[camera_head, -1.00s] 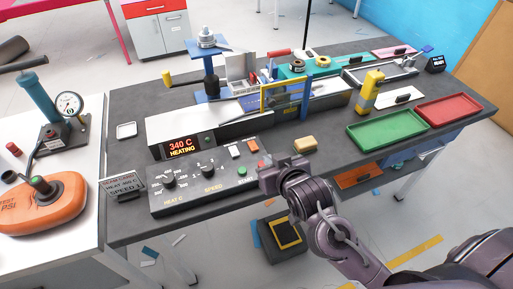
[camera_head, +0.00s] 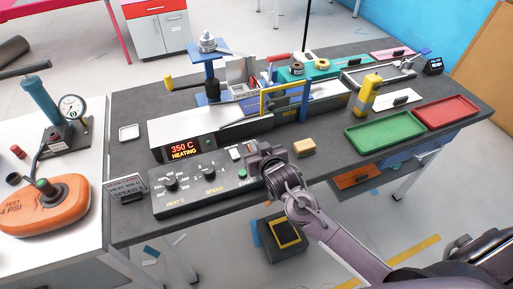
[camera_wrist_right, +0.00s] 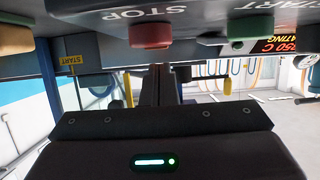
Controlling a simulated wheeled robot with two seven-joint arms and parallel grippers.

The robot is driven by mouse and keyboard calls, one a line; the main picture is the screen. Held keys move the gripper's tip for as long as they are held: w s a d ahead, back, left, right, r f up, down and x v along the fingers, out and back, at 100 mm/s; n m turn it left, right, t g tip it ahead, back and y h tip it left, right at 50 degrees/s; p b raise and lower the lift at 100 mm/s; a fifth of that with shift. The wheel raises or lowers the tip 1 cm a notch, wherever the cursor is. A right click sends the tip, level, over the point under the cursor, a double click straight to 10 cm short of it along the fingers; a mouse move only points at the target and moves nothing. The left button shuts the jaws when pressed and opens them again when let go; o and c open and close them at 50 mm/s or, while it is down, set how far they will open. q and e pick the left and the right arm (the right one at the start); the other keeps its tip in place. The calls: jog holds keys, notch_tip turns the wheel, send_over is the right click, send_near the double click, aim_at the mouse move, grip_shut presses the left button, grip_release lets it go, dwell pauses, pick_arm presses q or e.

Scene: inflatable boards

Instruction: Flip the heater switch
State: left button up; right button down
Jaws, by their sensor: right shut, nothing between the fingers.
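The heater control panel (camera_head: 190,203) lies at the front left of the dark bench, with HEAT C and SPEED knobs. Small pale rocker switches (camera_head: 236,154) sit at its right back; which one is the heater switch is too small to read. A display (camera_head: 184,150) on the long machine reads 350 C HEATING. My right gripper (camera_head: 262,155) is shut and empty at the panel's right end, hiding part of the switches and the red button. In the right wrist view, the red STOP button (camera_wrist_right: 151,33) and green START button (camera_wrist_right: 250,30) show above the fingers. My left gripper is not in view.
A tan block (camera_head: 304,147) lies right of my gripper. Green (camera_head: 385,135) and red (camera_head: 447,112) trays stand at the right. A small sign (camera_head: 126,189) stands left of the panel. An orange inflatable (camera_head: 45,212) lies on the white table.

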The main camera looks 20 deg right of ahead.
jog(key=shift+s+f, duration=0.1)
jog(key=shift+f, duration=0.4)
jog(key=shift+f, duration=0.1)
